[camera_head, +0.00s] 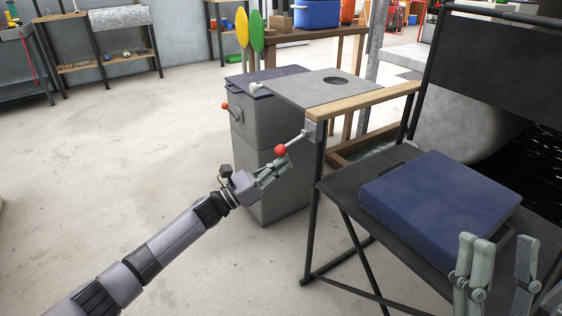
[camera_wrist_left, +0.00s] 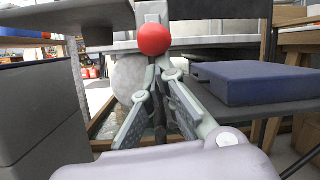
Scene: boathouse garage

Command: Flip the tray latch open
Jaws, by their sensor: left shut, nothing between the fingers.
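A grey side tray (camera_head: 305,92) with a round dark hole sits beside the wooden armrest of a black folding chair. The latch is a short metal lever with a red ball knob (camera_head: 281,150), fixed at the armrest's front corner and slanting down to the left. My left gripper (camera_head: 283,161) is shut and empty, its fingertips just below the knob. In the left wrist view, the red knob (camera_wrist_left: 154,39) appears directly above the closed fingertips (camera_wrist_left: 158,66); I cannot tell whether they touch. My right gripper (camera_head: 504,258) is open and empty at the lower right, in front of the seat.
The chair has a blue cushion (camera_head: 440,195) on its seat. A grey cabinet (camera_head: 265,180) with a dark blue lid and an orange-knobbed handle (camera_head: 225,106) stands behind my left gripper. A wooden shelf with a blue cooler (camera_head: 317,14) is behind. The floor at left is clear.

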